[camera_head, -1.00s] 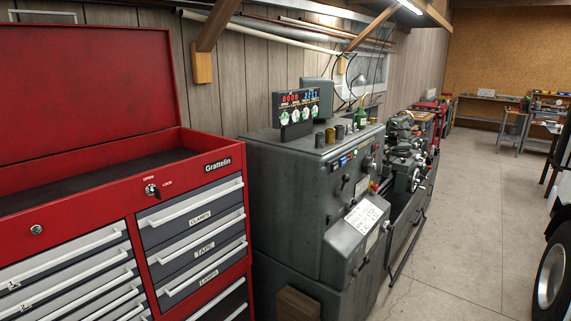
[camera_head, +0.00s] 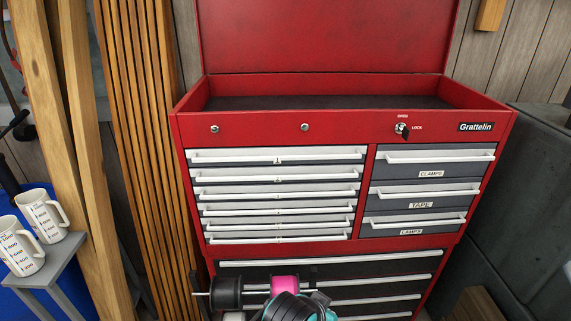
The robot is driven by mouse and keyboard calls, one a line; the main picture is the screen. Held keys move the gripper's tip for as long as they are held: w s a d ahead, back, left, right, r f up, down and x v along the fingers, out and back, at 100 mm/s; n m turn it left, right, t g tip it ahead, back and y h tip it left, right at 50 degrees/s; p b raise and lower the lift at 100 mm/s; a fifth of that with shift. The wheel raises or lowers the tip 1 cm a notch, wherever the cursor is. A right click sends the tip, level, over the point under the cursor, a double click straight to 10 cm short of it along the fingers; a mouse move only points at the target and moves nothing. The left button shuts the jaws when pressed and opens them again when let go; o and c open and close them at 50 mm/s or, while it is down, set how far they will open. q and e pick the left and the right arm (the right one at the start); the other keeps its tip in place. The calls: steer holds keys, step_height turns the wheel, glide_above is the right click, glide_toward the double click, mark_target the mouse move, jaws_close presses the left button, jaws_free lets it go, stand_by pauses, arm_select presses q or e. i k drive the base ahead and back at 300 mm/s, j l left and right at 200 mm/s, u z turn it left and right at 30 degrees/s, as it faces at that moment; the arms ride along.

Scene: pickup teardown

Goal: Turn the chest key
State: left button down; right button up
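The red tool chest (camera_head: 345,129) stands in front of me with its lid raised. Its key (camera_head: 404,130) sits in the lock on the upper front panel, right of centre. The key is small and dark, with an "OPEN" label above the lock and a "LOCK" label to its right. The key's exact angle is too small to tell. Two plain round locks (camera_head: 305,127) sit further left on the same panel. All the chest's visible drawers look shut. Neither of my grippers can be made out in the view.
Spools, one black (camera_head: 228,292) and one pink (camera_head: 285,284), sit on a rod low before the chest. A black and teal object (camera_head: 291,307) is beside them. Timber planks (camera_head: 85,140) and white jugs (camera_head: 41,215) stand left. A grey machine (camera_head: 535,190) stands right.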

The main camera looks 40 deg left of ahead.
mark_target(405, 131)
steer(key=i+u, duration=0.25)
steer(key=u, duration=0.2)
steer(key=i+l+u, duration=0.2)
steer(key=u, duration=0.25)
steer(key=i+l+u, duration=0.2)
steer(key=u, duration=0.25)
